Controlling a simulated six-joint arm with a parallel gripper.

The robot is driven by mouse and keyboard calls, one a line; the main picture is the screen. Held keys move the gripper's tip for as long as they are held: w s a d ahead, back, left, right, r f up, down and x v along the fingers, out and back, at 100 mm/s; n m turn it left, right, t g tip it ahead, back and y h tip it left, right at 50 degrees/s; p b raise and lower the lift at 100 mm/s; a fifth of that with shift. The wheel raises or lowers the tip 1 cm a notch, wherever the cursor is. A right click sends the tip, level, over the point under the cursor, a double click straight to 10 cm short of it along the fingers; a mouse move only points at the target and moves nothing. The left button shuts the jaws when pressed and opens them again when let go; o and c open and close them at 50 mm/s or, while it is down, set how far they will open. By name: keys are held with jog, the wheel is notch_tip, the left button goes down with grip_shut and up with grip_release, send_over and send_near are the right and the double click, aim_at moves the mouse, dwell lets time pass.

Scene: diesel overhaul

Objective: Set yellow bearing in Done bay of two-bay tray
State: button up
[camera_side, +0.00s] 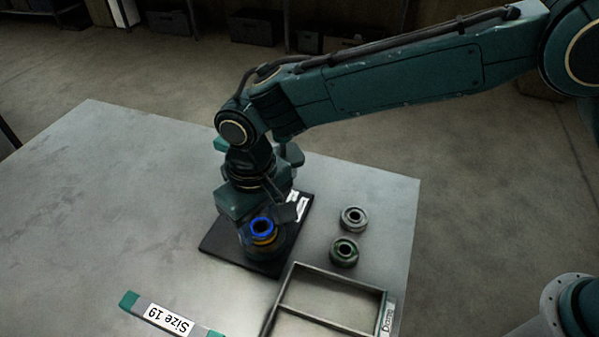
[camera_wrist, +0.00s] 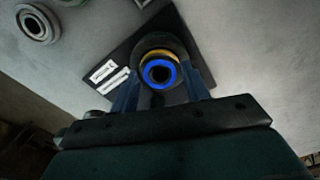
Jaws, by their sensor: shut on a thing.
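My gripper (camera_wrist: 160,85) points down over a dark pad, its fingers on either side of a small stack, shut on the blue bearing (camera_wrist: 160,74). The blue bearing (camera_side: 262,227) is the uppermost ring in the stack. The yellow bearing (camera_side: 264,240) shows only as a thin band under it, also seen in the wrist view (camera_wrist: 158,54). A dark round shape lies below the yellow; its details are unclear. The two-bay tray (camera_side: 331,272) is at the table's front, partly cut off. Its "Done" label (camera_side: 387,316) is on the right edge. The bays in view look empty.
The dark pad (camera_side: 222,246) carries white labels. A "Size 19" strip (camera_side: 168,318) lies at front left. The table's left side is clear.

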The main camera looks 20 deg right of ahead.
aim_at(266, 233)
jog(key=shift+r, duration=2)
jog(key=shift+s+d+r+m, duration=0.1)
jog(key=shift+s+r+m, duration=0.05)
jog(key=shift+s, duration=0.25)
jog(key=shift+s+r+m, duration=0.1)
jog(key=shift+s+m, duration=0.05)
jog(key=shift+s, duration=0.2)
jog(key=s+d+r+m, duration=0.1)
jog(key=s+d+m, duration=0.1)
jog(key=s, duration=0.4)
jog(key=s+d+r+m, duration=0.1)
jog(key=s+d+m, duration=0.2)
jog(key=s, duration=0.4)
jog(key=shift+d+m, duration=0.3)
jog(key=shift+d, duration=0.05)
jog(key=shift+f, duration=0.25)
jog(key=shift+f, duration=4.45)
